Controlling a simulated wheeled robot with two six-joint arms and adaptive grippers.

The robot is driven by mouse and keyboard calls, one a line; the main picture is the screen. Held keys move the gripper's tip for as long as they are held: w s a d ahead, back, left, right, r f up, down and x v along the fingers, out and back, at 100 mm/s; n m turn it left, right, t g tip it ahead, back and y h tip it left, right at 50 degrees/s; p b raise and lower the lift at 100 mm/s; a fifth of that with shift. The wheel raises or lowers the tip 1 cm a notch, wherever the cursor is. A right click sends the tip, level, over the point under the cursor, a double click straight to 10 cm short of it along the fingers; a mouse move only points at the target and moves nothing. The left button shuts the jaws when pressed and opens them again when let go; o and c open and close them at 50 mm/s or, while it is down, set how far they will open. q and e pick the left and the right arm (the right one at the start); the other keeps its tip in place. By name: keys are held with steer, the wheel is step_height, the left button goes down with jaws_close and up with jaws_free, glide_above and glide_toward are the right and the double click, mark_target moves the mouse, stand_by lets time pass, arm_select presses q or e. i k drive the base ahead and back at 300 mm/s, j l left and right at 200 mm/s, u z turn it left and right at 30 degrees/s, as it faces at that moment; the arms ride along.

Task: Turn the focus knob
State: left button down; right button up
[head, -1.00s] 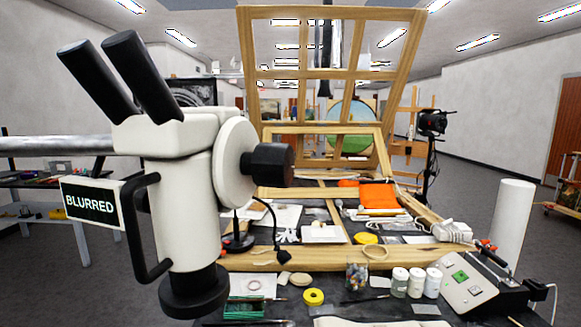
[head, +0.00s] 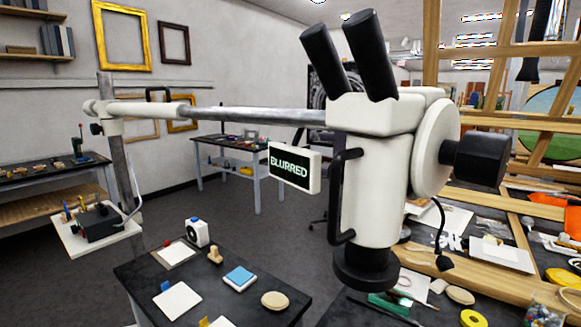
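A white stereo microscope (head: 375,185) with two black eyepieces hangs on a horizontal grey arm in the head view, right of centre. Its black focus knob (head: 480,158) sticks out to the right from a round white disc (head: 434,147) on its side. A small sign (head: 294,167) on its left reads "BLURRED". A black handle bar runs down the body's left side. Neither of my grippers is in the picture.
A worktable (head: 215,287) with small tools and pads stands in front at the lower left. A wooden frame easel (head: 510,125) rises behind the knob on the right. A yellow tape roll (head: 473,318) lies below. Open floor lies between the tables at left.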

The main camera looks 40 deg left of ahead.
mark_target(481, 158)
steer(key=u, duration=0.35)
steer(key=j+u, duration=0.15)
steer(key=u, duration=0.15)
steer(key=j+u, duration=0.1)
steer(key=u, duration=0.25)
steer(key=k+z, duration=0.1)
steer(key=z, duration=0.25)
steer(key=k+z, duration=0.15)
steer(key=z, duration=0.15)
steer(key=k+z, duration=0.1)
steer(key=z, duration=0.25)
